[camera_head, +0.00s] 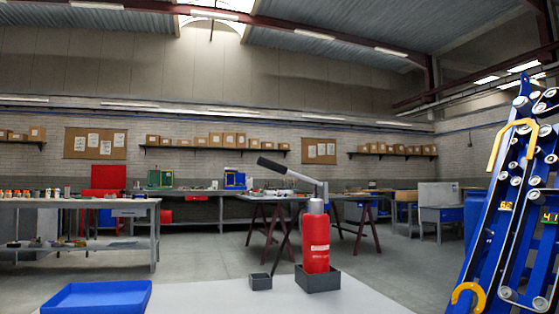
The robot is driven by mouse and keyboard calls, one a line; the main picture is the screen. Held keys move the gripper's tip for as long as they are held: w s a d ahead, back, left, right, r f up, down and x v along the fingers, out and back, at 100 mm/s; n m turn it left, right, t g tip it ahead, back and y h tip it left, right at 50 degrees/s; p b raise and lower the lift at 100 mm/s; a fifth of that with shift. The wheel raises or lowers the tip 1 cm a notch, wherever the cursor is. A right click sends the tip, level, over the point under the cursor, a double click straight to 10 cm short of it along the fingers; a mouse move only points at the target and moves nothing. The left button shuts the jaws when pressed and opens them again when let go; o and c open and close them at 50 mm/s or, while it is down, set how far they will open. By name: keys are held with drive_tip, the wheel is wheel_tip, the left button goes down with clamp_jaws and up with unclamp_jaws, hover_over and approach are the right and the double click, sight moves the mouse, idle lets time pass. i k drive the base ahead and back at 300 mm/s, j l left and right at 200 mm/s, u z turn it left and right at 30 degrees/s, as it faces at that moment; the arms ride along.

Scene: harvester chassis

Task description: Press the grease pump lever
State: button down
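The grease pump (316,245) has a red cylinder body with a grey top and stands upright in a dark grey square holder on a light table. Its lever (296,174) is a grey metal bar that slopes up and left from the pump's top to a black handle grip (271,165). The lever is raised. A thin dark hose or rod runs down beside the pump's left side. My gripper is not in the picture, and nothing touches the lever.
A blue tray (97,297) lies at the table's front left. A blue machine frame with rollers and yellow handles (512,190) rises at the right. Workbenches (82,203) stand farther back. The air around the lever is clear.

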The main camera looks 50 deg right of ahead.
sight(264, 163)
drive_tip(key=k+j, duration=0.75)
drive_tip(key=j, duration=0.15)
